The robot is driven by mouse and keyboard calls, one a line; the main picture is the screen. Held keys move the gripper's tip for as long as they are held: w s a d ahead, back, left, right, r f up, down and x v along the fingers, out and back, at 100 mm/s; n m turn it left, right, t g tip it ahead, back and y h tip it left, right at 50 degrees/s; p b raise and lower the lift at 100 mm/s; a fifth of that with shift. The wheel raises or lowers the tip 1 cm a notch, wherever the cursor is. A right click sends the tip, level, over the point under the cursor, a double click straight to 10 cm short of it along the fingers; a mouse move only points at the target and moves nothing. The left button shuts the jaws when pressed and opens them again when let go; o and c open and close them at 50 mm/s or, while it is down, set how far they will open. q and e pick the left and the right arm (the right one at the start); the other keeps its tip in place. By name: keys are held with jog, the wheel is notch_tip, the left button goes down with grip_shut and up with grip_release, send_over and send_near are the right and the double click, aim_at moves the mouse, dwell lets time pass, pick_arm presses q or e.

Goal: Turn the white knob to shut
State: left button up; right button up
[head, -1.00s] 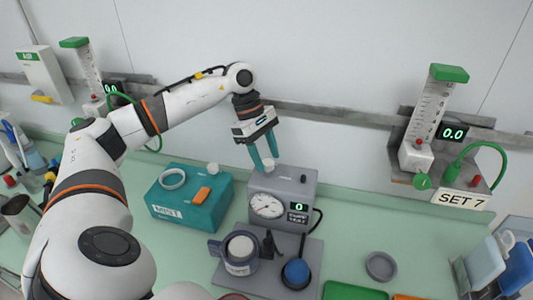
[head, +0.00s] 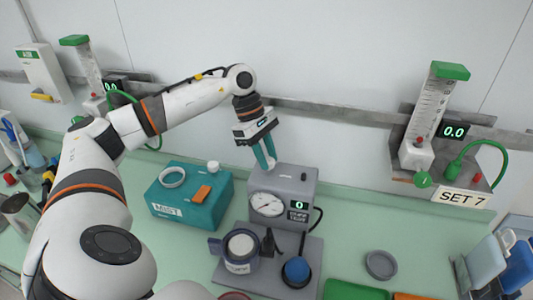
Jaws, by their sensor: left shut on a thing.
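My left gripper (head: 264,165) points down over the back left of the top of a grey gauge unit (head: 296,180). Its teal fingers are shut on a small knob there, which they almost fully hide. The unit has a round white dial (head: 266,204) and a green display (head: 299,205) reading 0 on its front. A small white knob-like cap (head: 213,167) stands on the teal MIST box (head: 180,208), to the left of the gripper and apart from it. My right gripper is not in view.
A grey-blue cup (head: 238,265) and a blue ball (head: 296,269) stand in front of the gauge unit. A grey ring dish (head: 381,265) lies to the right. A flowmeter (head: 425,115) with a green knob hangs at the upper right. The green counter right of the unit is mostly clear.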

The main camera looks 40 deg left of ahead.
pick_arm(q)
jog(key=n+t+b, duration=0.1)
jog(key=n+b, duration=0.2)
jog(key=shift+f+n+t, duration=0.15)
jog(key=shift+n+t, duration=0.15)
jog(key=n+y+b, duration=0.1)
jog(key=n, duration=0.1)
jog(key=shift+s+n+t+b, duration=0.15)
jog(key=shift+n+t+b, duration=0.25)
jog(key=n+b, duration=0.1)
jog(key=n, duration=0.1)
jog(key=shift+d+n+t+y, duration=0.1)
jog(key=shift+n+t+y, duration=0.2)
jog(key=shift+t+y, duration=0.1)
jog(key=n, duration=0.2)
jog(key=n+y+b, duration=0.1)
jog(key=shift+d+r+n+t, duration=0.2)
jog(key=shift+n+t, duration=0.1)
jog(key=shift+n, duration=0.1)
jog(key=shift+n+y, duration=1)
jog(key=shift+n, duration=1.3)
jog(key=o, duration=1)
jog(key=shift+s, duration=0.1)
jog(key=shift+c, duration=0.2)
